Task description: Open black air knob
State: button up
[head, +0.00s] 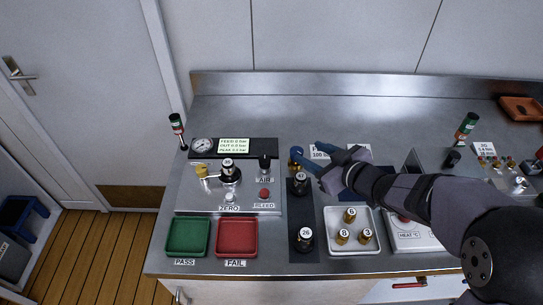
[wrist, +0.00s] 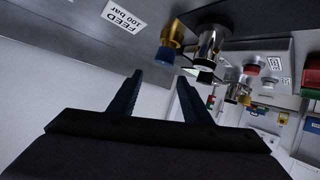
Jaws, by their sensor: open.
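The black AIR knob (head: 264,162) stands upright on the right part of the grey panel (head: 190,203), above its AIR label (head: 265,180). My gripper (head: 308,160) is open to the right of the knob and apart from it. Its blue fingers are close to a brass fitting with a blue top (head: 296,155). In the wrist view, my gripper (wrist: 160,88) shows with nothing between its fingers. The brass and blue fitting (wrist: 170,42) hangs above the fingers there, beside a chrome cylinder with a black end (wrist: 209,48); I cannot tell whether this is the AIR knob.
A red BLEED button (head: 264,193) sits below the knob. A green tray (head: 187,237), a red tray (head: 237,237) and a white tray (head: 347,249) lie in front. The back counter is mostly clear.

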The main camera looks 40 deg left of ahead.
aim_at(265, 160)
jog(key=s+a+g, duration=0.1)
jog(key=s, duration=0.1)
jog(key=s+a+g, duration=0.1)
jog(key=s, duration=0.2)
jog(key=s+a+f+g+y, duration=0.1)
jog(key=s, duration=0.2)
jog(key=shift+a+n, duration=0.25)
jog(key=shift+n, duration=0.15)
jog(key=shift+p+x, duration=0.8)
jog(key=shift+x, duration=2.9)
jog(key=shift+w, duration=0.15)
jog(key=shift+c, duration=0.2)
jog(key=c, duration=1)
